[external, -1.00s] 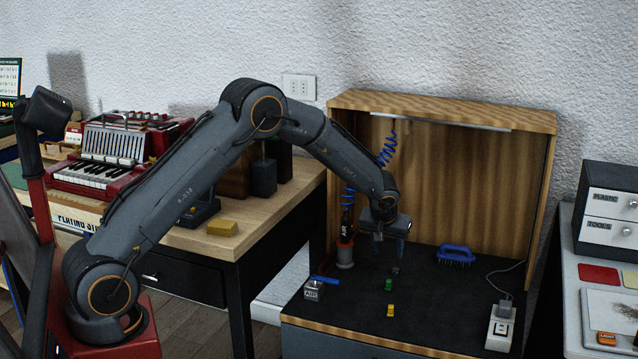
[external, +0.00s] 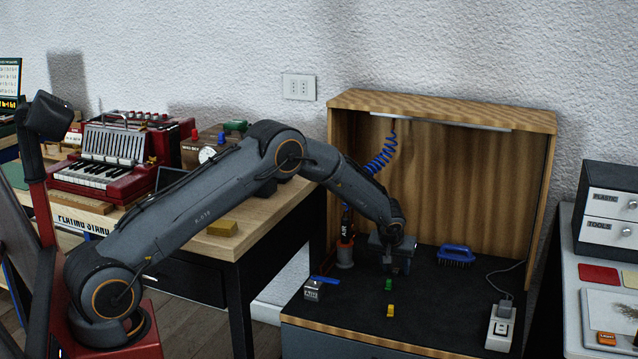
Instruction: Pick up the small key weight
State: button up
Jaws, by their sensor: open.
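Three small pieces stood in a row on the black bench top in the earlier view: dark grey, green and yellow. Which one is the small key weight I cannot tell for sure. My gripper (external: 398,268) is open and low over the bench, pointing down where the dark grey piece was seen; that piece is now hidden behind or between the fingers. The green piece (external: 388,285) stands just in front of my gripper, and the yellow piece (external: 390,311) is nearer the front edge.
A blue brush (external: 456,252) lies to the right of my gripper. A white power strip (external: 499,328) is front right. The wooden booth (external: 465,190) encloses the back.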

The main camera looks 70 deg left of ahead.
grip_shut()
